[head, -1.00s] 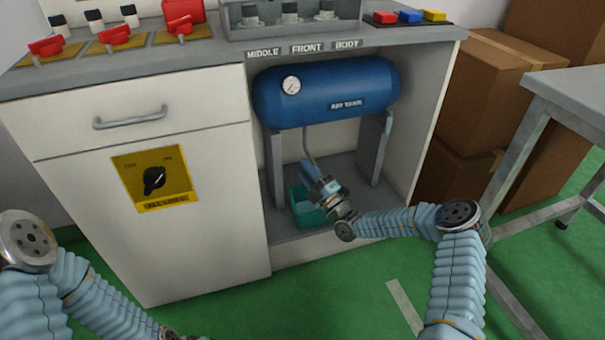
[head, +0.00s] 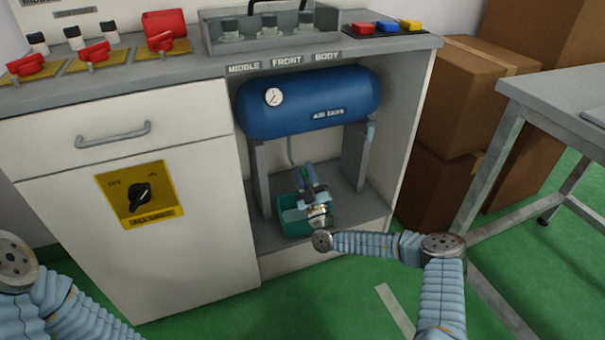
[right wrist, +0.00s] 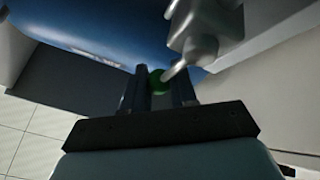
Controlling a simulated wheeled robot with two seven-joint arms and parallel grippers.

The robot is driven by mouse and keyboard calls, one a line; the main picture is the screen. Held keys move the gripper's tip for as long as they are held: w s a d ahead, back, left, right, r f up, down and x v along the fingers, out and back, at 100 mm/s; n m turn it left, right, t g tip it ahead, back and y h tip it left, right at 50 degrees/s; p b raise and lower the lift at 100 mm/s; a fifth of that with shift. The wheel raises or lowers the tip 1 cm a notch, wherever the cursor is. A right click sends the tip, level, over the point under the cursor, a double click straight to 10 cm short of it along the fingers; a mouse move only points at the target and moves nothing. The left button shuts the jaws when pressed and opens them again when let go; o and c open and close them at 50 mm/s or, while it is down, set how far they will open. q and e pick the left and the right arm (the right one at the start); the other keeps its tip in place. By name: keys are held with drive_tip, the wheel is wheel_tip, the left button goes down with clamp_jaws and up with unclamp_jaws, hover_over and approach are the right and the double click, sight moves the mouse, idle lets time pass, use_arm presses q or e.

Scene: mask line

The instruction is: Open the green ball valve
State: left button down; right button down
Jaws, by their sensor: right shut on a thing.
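The green ball valve (right wrist: 157,80) shows as a small rounded green part between my fingers in the right wrist view. In the head view it is mostly hidden by my right gripper (head: 304,172), which points up under the blue air tank (head: 350,97). My right gripper (right wrist: 160,88) is shut on the green part, one dark finger on each side of it. A pale grey pipe or fitting runs from the green part to the upper right in the wrist view. The valve's handle angle cannot be made out. My left arm shows at the lower left, its gripper out of view.
The tank stands on grey legs in an open cabinet bay. A teal bin (head: 292,228) sits on the bay floor below my right gripper. The cabinet side wall (head: 408,140) closes the bay on the right. Cardboard boxes (head: 455,100) and a grey table (head: 560,95) stand further right.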

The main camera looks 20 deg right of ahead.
drive_tip(key=shift+d+m, duration=0.3)
drive_tip(key=shift+d, duration=0.1)
drive_tip(key=c, duration=1)
unclamp_jaws()
drive_tip(key=shift+f, duration=0.15)
drive_tip(key=shift+o, duration=0.2)
drive_tip(key=shift+a, duration=0.15)
drive_tip(key=v, duration=1.3)
drive_tip(key=shift+s+f, duration=0.15)
drive_tip(key=shift+s, duration=0.15)
drive_tip(key=shift+a, duration=0.1)
